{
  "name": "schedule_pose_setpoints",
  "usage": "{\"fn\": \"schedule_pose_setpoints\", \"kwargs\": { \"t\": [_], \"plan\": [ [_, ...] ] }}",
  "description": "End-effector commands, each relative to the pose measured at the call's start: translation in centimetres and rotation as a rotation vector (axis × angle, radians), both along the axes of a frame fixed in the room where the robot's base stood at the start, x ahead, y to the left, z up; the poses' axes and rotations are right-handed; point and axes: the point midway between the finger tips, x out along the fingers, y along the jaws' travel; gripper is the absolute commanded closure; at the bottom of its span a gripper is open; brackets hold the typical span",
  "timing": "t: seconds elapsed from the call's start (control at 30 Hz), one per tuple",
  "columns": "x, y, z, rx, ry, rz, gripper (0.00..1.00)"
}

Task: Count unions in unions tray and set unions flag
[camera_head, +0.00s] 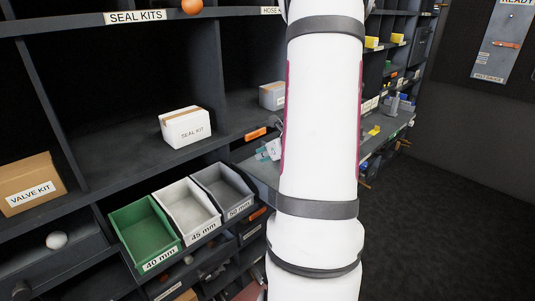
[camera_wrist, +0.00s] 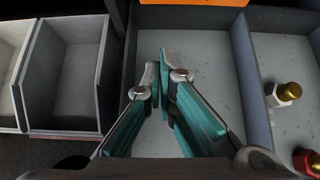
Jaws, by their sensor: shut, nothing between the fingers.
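My gripper (camera_wrist: 165,80) points down over a grey-floored tray compartment (camera_wrist: 205,60) in the wrist view, its teal-padded fingers together and empty. No loose part shows on the visible floor of this compartment; the fingers hide some of it. In the compartment to the right lie a white fitting with a brass end (camera_wrist: 284,94) and a red fitting with a brass end (camera_wrist: 307,160), cut by the frame edge. An orange piece (camera_wrist: 195,2) crosses the top edge. No unions label is readable, and I cannot tell which piece is the unions flag.
Grey bins (camera_wrist: 67,75) stand left of the tray. In the head view are a green 40 mm bin (camera_head: 143,229), a white 45 mm bin (camera_head: 187,209), a seal kit box (camera_head: 186,127) and a valve kit box (camera_head: 30,184). Dark floor (camera_head: 445,210) is clear at right.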

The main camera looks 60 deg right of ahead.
Motion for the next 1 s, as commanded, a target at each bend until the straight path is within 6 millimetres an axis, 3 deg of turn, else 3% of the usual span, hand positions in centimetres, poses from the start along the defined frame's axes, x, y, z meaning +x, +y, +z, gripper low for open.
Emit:
{"fn": "schedule_pose_setpoints", "kwargs": {
  "t": [0.17, 0.3, 0.5, 1.0],
  "plan": [
    [2.7, -0.6, -2.4, 0.001, 0.001, 0.002, 1.0],
    [2.7, -0.7, 0.1, -0.004, -0.002, 0.002, 1.0],
    [2.7, -0.7, 1.6, -0.003, 0.0, 0.002, 1.0],
    [2.8, -0.5, 1.8, 0.004, -0.001, 0.002, 1.0]
  ]
}}
